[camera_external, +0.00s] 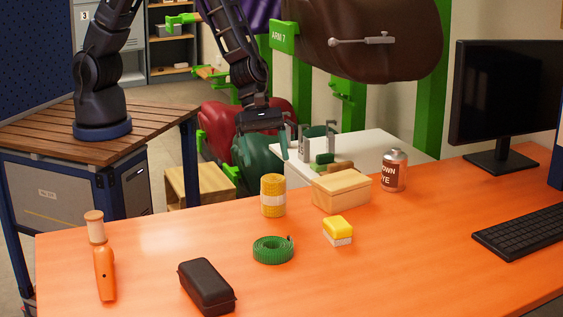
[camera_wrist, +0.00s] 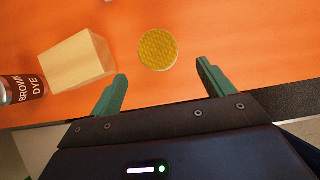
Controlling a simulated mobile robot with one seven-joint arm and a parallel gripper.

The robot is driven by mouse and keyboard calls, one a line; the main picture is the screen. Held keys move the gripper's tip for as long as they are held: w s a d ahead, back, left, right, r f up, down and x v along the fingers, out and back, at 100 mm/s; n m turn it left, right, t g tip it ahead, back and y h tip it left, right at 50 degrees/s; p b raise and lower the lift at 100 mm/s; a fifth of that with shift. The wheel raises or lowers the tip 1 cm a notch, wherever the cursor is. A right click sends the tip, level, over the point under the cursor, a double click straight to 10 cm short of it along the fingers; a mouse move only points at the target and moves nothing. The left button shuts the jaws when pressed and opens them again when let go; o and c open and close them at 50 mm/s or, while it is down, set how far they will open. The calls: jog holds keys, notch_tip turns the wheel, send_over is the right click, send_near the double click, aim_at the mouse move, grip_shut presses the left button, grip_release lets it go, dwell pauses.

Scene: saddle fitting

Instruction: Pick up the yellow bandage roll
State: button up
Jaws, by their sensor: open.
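The yellow bandage roll (camera_external: 272,197) stands upright on the orange table, near its back edge. In the wrist view its round textured top (camera_wrist: 157,50) lies just beyond the fingertips, roughly centred between them. My gripper (camera_external: 264,145) is above and behind the roll in the external view. In the wrist view its two green fingers (camera_wrist: 161,71) are spread apart with nothing between them. The gripper is not touching the roll.
A wooden box (camera_external: 341,191) stands close right of the roll, with a brown dye can (camera_external: 394,171) beyond it.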

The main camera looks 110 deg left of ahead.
aim_at(278, 213)
jog(key=shift+x, duration=5.35)
jog(key=shift+w+r, duration=0.1)
jog(key=shift+w, duration=0.1)
jog(key=shift+c, duration=0.2)
jog(key=c, duration=1.1)
